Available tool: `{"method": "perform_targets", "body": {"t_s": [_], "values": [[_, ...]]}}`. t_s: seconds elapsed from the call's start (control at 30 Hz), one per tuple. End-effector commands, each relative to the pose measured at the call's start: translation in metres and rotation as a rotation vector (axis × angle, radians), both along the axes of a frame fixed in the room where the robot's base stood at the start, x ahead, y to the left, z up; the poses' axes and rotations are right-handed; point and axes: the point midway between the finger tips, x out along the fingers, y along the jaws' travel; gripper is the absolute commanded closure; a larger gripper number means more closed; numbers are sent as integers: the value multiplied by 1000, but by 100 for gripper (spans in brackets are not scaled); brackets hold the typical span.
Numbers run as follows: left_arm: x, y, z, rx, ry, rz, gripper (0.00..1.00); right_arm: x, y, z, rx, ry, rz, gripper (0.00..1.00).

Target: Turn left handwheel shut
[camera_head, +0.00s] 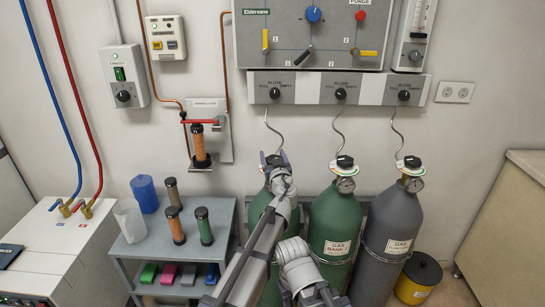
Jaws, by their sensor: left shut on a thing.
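The left green gas cylinder (260,205) stands against the wall, partly covered by my left arm. My left gripper (275,160) is at its top, shut on the left handwheel there. The gripper hides most of that handwheel, so its turn position cannot be read. A thin grey hose rises from behind the gripper to the panel. Part of what looks like my right arm shows at the bottom centre; its jaws cannot be made out clearly.
A second green cylinder (334,225) and a grey cylinder (393,232) stand close on the right, with black-topped valves and gauges. A knob panel (320,88) hangs above.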

Motion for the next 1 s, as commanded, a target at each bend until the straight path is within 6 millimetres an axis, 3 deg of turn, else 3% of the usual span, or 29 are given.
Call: {"method": "perform_targets", "body": {"t_s": [0.03,0.43,0.77,1.0], "values": [[0,0,0,0,0,0,39,0,0,0,0,0,0,50],[0,0,0,0,0,0,83,0,0,0,0,0,0,50],[-1,0,0,0,0,-67,83,0,0,0,0,0,0,50],[-1,-4,0,0,0,-246,83,0,0,0,0,0,0,50]]}}
